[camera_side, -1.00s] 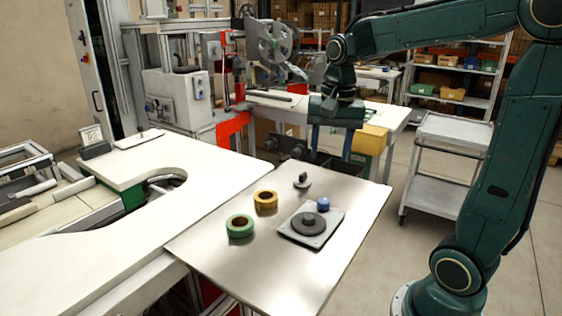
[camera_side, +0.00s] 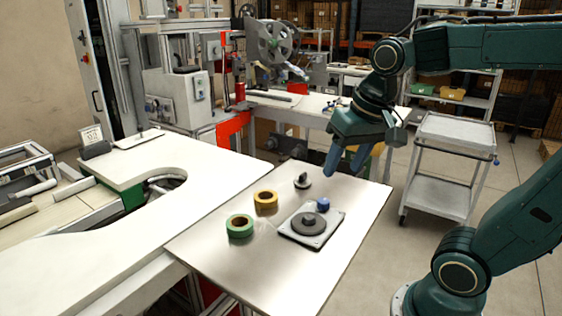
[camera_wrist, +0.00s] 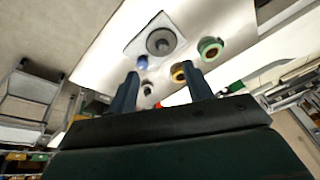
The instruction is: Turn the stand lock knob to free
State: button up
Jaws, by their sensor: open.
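The stand is a light square plate (camera_side: 290,232) on the metal table, with a grey round hub (camera_side: 309,224) on it. The blue knob (camera_side: 323,204) sits at the plate's far corner. In the wrist view the knob (camera_wrist: 142,62) shows just above the left finger's tip, beside the plate (camera_wrist: 133,45). My gripper (camera_side: 345,168) is open and empty, above the table's far right part, up and to the right of the knob in the side view. In the wrist view the two fingers (camera_wrist: 163,75) are spread apart. Nothing touches the knob.
A green tape reel (camera_side: 240,226) and a yellow tape reel (camera_side: 265,201) lie left of the stand. A small dark-and-light object (camera_side: 302,181) stands behind it. The table's front part is clear. A grey cart (camera_side: 440,165) stands on the floor to the right.

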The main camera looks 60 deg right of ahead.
jog(key=s+a+f+n+t, duration=0.1)
jog(key=s+a+n+t, duration=0.1)
jog(key=s+n, duration=0.3)
jog(key=shift+s+a+f+n+y, duration=0.2)
jog(key=shift+a+f+n+y, duration=0.15)
jog(key=shift+a, duration=0.45)
